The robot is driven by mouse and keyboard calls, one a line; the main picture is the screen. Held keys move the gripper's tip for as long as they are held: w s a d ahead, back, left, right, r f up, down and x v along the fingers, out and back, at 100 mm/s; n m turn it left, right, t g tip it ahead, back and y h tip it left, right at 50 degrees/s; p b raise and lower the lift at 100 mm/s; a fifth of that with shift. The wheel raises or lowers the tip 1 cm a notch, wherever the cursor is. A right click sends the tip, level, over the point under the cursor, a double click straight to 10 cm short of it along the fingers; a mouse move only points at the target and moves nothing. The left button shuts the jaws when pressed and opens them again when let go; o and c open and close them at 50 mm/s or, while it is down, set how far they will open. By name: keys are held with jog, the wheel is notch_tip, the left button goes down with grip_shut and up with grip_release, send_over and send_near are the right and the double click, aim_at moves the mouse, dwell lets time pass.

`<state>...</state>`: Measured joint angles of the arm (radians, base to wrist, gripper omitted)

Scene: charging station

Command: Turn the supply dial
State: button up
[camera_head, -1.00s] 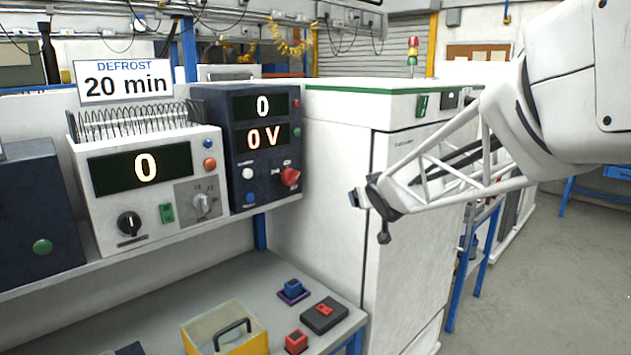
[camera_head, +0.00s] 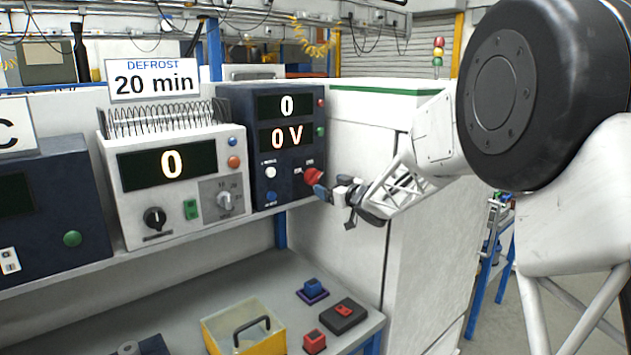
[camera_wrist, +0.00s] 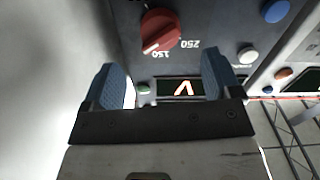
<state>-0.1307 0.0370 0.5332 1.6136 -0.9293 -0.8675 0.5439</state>
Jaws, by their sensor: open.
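The dark supply unit (camera_head: 243,165) stands on the shelf, its displays reading 0 and 0 V. Its red dial (camera_head: 313,176) is at the lower right of the front panel. In the wrist view the red dial (camera_wrist: 160,32) shows near the top centre, with 150 and 250 marks beside it. My gripper (camera_head: 328,190) is just in front of the panel, close to the dial in the picture and partly overlapping it. In the wrist view my gripper (camera_wrist: 161,72) has its blue fingers wide apart with nothing between them. The dial lies beyond the fingertips; I cannot tell any contact.
Left of the supply stands a white defrost unit (camera_head: 133,190) with a black knob, a wire rack and a "DEFROST 20 min" sign (camera_head: 154,83). A white cabinet (camera_head: 345,235) is to the right. Below, a lower bench holds a yellow-fronted bin (camera_head: 262,341) and small blocks.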

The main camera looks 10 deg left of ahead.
aim_at(318, 180)
dwell(0.3)
jog(key=shift+x, duration=3.9)
jog(key=shift+f, duration=0.1)
jog(key=c, duration=0.9)
